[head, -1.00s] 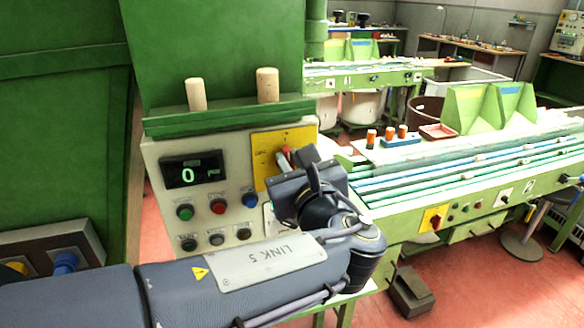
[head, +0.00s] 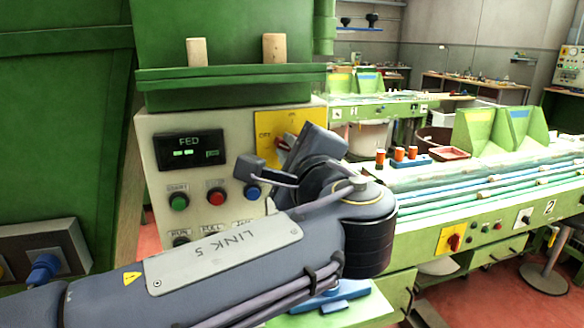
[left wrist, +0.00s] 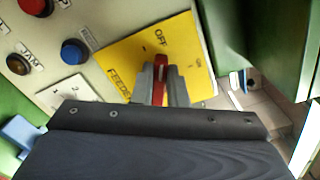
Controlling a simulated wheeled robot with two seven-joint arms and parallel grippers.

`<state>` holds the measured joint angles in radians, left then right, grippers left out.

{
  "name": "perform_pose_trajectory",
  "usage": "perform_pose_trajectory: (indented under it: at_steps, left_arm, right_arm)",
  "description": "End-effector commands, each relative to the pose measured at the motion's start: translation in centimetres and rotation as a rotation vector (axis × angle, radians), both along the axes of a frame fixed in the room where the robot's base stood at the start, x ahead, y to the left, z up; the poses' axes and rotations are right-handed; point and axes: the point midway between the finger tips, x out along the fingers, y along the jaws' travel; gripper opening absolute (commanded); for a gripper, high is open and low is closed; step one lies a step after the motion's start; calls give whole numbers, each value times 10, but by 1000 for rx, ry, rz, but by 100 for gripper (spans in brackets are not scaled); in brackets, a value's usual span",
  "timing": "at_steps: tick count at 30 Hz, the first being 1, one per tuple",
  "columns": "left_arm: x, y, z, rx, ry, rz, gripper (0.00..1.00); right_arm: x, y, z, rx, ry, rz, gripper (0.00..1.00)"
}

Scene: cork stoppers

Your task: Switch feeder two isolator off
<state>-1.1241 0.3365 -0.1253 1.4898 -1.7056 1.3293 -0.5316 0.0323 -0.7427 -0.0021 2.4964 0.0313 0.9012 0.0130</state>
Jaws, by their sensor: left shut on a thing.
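The isolator is a red handle (left wrist: 160,86) on a yellow plate (left wrist: 190,45) fixed to a pale control panel (head: 150,130). In the left wrist view the plate reads OFF at the top and FEEDER, partly hidden, at its lower left; I cannot read its number. My left gripper (left wrist: 161,72) is shut on the red handle, with one grey finger on each side of it. In the head view my left gripper (head: 284,148) covers much of the yellow plate (head: 267,124). My right gripper is not in view.
The panel has a display (head: 190,149) reading FED and several buttons, including green (head: 179,202), red (head: 216,196) and blue (head: 252,192). Two corks (head: 274,47) stand on the green ledge above. Another machine at the right has its own yellow plate with a red switch (head: 454,241).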

Motion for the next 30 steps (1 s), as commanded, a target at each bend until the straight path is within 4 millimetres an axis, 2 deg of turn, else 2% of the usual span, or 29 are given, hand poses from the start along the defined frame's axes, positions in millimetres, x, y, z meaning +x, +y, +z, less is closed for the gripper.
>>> perform_pose_trajectory:
  at_steps: [1,3,12,21,30]
  left_arm:
    - [0,1,-7,-43,-14,1,0]
    - [0,1,-8,-104,-33,1,0]
    - [0,2,-10,-321,-104,1,0]
    - [0,2,-11,-444,-142,1,0]
    - [-1,2,-10,-478,-153,1,0]
  right_arm:
    - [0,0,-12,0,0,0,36]
    - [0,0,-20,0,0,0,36]
    - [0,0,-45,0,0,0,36]
    - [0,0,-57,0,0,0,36]
    - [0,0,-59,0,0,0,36]
